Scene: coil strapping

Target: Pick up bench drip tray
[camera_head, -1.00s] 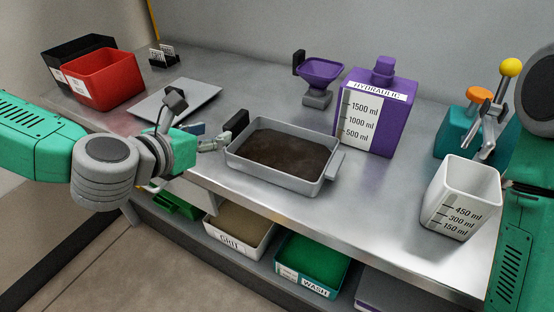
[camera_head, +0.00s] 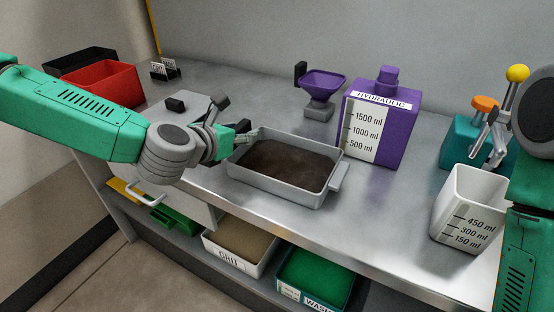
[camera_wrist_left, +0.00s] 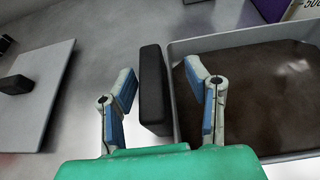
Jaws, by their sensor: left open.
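The bench drip tray (camera_head: 272,190) is a grey rectangular pan with dark brown contents, resting on the metal bench. It has a grey handle on its right end and a black handle on its left end. My left gripper (camera_head: 243,135) is open at that left end. In the left wrist view, the open fingers (camera_wrist_left: 161,78) are either side of the black handle (camera_wrist_left: 153,88), with gaps showing on both sides.
A purple hydraulic jug (camera_head: 392,140) and purple funnel (camera_head: 323,84) stand behind the tray. A white measuring beaker (camera_head: 468,205) stands at the right. A red bin (camera_head: 103,84) and a flat grey plate (camera_wrist_left: 38,85) lie left. Bins sit on the shelf below.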

